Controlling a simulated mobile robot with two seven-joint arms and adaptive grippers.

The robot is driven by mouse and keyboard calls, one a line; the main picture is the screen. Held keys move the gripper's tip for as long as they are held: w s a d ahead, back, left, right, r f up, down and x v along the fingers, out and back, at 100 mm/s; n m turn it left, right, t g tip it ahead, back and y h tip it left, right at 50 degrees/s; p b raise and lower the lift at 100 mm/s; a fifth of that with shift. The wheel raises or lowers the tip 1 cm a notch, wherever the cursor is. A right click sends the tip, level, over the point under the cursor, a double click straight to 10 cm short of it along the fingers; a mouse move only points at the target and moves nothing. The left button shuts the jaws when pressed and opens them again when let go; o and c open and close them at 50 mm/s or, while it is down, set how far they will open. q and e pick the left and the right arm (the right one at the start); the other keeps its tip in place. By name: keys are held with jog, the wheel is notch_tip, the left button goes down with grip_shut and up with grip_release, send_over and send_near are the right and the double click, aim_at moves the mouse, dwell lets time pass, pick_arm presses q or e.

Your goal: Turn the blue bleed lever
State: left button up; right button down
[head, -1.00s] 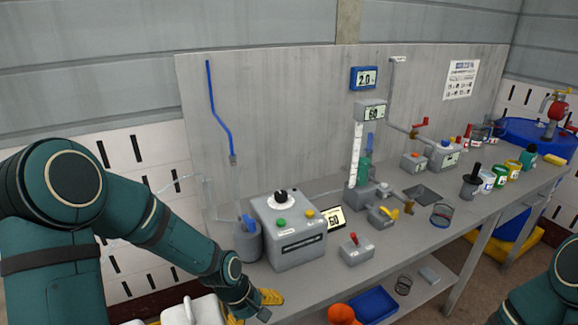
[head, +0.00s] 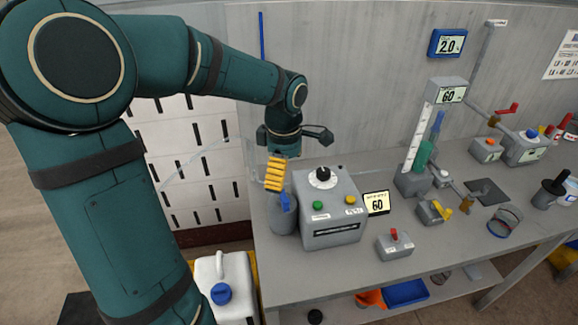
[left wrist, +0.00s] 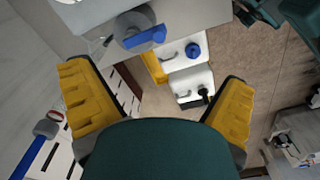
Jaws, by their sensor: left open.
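The blue bleed lever (head: 286,202) sits at the top of a grey cylinder (head: 282,219) at the left end of the bench. In the left wrist view the lever (left wrist: 146,38) shows on the round top of the cylinder (left wrist: 128,27), ahead of the fingers and between them in the picture. My left gripper (head: 275,174), with yellow ridged fingers, hangs just above the lever, pointing down. It is open with nothing between its fingers, which seem clear of the lever. In the left wrist view its fingers (left wrist: 158,108) stand wide apart. My right gripper is not seen.
A grey box (head: 332,222) with a knob and buttons stands close right of the cylinder. A display reading 60 (head: 377,203) is beside it. A blue pipe (head: 262,35) runs down the wall behind. White jugs (head: 222,285) stand below left of the bench.

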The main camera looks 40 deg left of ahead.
aim_at(286, 200)
pick_arm(q)
jog(key=shift+w+f+b, duration=0.1)
jog(key=shift+f+b, duration=3.6)
jog(key=shift+f, duration=1.3)
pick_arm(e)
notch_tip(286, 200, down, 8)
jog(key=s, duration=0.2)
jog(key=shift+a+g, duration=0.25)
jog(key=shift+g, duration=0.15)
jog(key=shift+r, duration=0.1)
pick_arm(q)
grip_shut()
jog(key=c, duration=1.6)
grip_release()
jog(key=shift+c, duration=0.4)
